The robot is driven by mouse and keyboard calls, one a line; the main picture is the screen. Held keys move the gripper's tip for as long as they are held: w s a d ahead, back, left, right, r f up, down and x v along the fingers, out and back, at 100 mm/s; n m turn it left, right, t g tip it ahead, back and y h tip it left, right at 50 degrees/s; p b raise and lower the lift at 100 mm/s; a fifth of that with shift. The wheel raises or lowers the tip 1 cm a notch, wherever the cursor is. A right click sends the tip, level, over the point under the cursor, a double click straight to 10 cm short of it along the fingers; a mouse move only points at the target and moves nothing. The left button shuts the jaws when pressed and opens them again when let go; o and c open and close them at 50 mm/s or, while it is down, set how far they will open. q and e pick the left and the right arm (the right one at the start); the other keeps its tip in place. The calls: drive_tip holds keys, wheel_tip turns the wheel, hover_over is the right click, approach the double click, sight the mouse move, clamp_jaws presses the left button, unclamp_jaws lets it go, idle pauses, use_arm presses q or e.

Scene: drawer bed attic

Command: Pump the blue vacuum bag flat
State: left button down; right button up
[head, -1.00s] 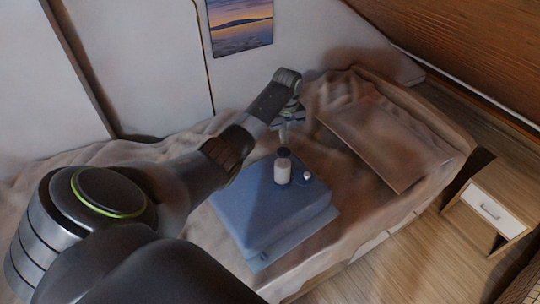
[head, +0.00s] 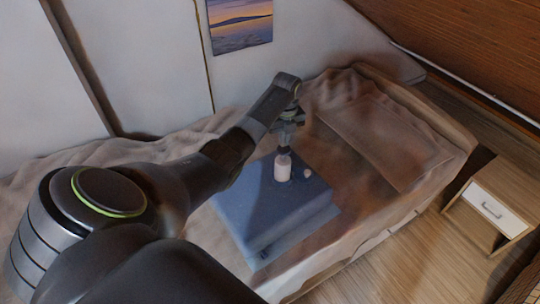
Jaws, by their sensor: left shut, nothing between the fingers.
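The blue vacuum bag (head: 262,217) lies on the bed as a thick, flat-topped block, with a thin flap along its front edge. A pale pump bottle with a dark top (head: 283,169) stands upright on the bag near its far right corner. A small white cap or valve (head: 307,173) sits on the bag just right of the pump. My left gripper (head: 284,148) is shut and points down right at the pump's top; whether it touches cannot be told. My right gripper is not in view.
The bed (head: 375,213) has a rumpled brown cover and a pillow (head: 385,140) at the right. A nightstand (head: 490,207) with a white drawer stands on the wood floor at the right. A white wall with a sunset picture (head: 240,25) is behind.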

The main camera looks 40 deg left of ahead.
sight(284, 150)
use_arm(q)
drive_tip(key=shift+f+b, duration=1.15)
drive_tip(key=shift+f, duration=1.45)
drive_tip(key=shift+r, duration=0.1)
wheel_tip(284, 150, up, 6)
drive_tip(key=p, duration=0.6)
drive_tip(key=shift+f, duration=0.2)
